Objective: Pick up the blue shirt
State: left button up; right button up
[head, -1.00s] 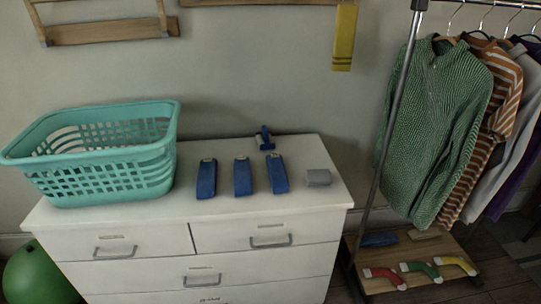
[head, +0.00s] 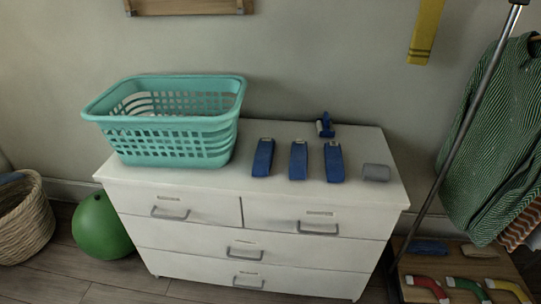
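I cannot pick out a blue shirt for certain in the head view. A small piece of something blue-grey (head: 11,178) shows at the rim of a wicker basket (head: 28,222) at the left edge. It is cut off by the frame, and I cannot tell what it is. A green striped shirt (head: 497,135) hangs on the rack at the right. Neither of my grippers is in view.
A white dresser (head: 240,213) carries a teal laundry basket (head: 172,145), several blue objects (head: 299,160) and a grey block (head: 376,173). A green ball (head: 101,226) lies between wicker basket and dresser. The rack pole (head: 465,130) and its shoe shelf (head: 460,262) stand right.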

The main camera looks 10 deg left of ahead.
aim_at(263, 160)
jog(key=i+l+u, duration=0.1)
jog(key=l, duration=0.25)
jog(key=i+l+u, duration=0.1)
jog(key=i+l, duration=0.15)
jog(key=i+l+u, duration=0.15)
jog(key=l, duration=0.3)
jog(key=i+l+u, duration=0.1)
jog(key=l, duration=0.3)
jog(key=i, duration=0.05)
